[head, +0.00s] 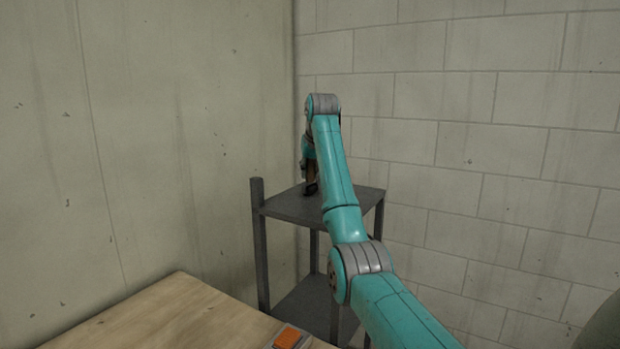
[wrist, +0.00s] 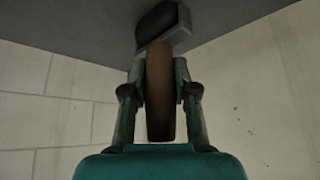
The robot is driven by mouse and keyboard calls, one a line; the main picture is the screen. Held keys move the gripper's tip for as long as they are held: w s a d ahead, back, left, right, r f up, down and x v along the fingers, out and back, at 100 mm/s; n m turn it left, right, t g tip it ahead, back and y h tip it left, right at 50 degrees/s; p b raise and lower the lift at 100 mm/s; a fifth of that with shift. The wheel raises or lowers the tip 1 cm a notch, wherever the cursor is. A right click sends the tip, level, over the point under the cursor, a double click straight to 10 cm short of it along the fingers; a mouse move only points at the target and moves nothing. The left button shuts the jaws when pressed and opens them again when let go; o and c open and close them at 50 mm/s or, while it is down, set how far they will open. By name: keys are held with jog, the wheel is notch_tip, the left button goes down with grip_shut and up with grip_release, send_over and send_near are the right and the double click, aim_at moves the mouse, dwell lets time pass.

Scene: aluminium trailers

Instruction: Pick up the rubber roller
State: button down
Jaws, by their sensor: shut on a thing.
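The rubber roller has a brown handle (wrist: 159,95) and a dark roller head (wrist: 157,20) in a grey frame. In the wrist view my gripper (wrist: 160,82) is shut on the handle, one finger on each side. The head end points away from my gripper, against the grey shelf surface (wrist: 75,40). In the head view the roller (head: 311,187) is a small dark shape over the top of the grey shelf rack (head: 285,208), partly hidden by my arm. I cannot tell whether it touches the shelf.
The rack stands in the corner between a plain wall (head: 150,130) and a block wall (head: 480,150). A lower shelf (head: 303,305) shows below. A wooden table (head: 185,318) is in front, with an orange and grey object (head: 289,339) at its edge.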

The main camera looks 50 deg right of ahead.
notch_tip(320, 180, up, 10)
dwell(0.6)
dwell(0.6)
